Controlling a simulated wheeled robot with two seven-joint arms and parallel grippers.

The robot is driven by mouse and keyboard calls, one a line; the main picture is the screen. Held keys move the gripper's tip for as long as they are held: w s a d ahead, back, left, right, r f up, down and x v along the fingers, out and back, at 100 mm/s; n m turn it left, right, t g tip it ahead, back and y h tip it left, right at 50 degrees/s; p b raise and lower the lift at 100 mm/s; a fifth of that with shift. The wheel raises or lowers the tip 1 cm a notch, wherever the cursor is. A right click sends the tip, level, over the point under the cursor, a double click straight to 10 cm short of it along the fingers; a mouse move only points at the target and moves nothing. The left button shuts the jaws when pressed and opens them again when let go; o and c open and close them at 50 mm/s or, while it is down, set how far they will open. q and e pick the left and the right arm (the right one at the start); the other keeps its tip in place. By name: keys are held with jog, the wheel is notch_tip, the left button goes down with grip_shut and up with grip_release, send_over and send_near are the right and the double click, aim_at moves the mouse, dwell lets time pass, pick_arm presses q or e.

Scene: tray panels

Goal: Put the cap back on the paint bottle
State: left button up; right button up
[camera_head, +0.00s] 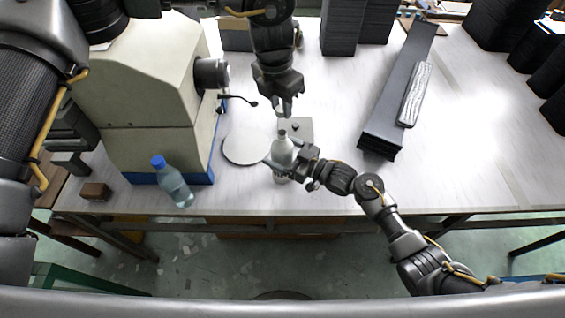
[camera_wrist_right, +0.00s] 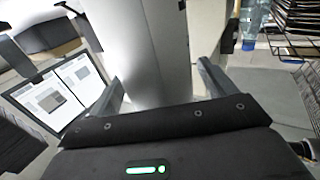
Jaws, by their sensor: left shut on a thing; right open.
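The pale paint bottle (camera_head: 283,154) stands upright near the front edge of the table. Its narrow neck, with a darker top, points up. My right gripper (camera_head: 281,170) is open around the bottle body. In the right wrist view the bottle (camera_wrist_right: 150,45) shows as a large pale surface between the two spread fingers (camera_wrist_right: 162,90). My left gripper (camera_head: 284,110) points down just above and behind the bottle top, apart from it. It is shut on the small cap, which its fingers mostly hide.
A grey square plate (camera_head: 305,124) with a small dark piece lies behind the bottle. A round pale disc (camera_head: 246,147) lies to the left, beside a large beige machine (camera_head: 140,80). A blue-capped water bottle (camera_head: 172,182) stands at front left. Long dark panels (camera_head: 395,100) lie at right.

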jog(key=c, duration=1.4)
pick_arm(q)
jog(key=shift+f, duration=2.45)
pick_arm(e)
jog(key=shift+c, duration=0.3)
pick_arm(q)
jog(key=shift+f, duration=0.1)
jog(key=shift+f, duration=0.8)
jog(key=shift+f, duration=0.5)
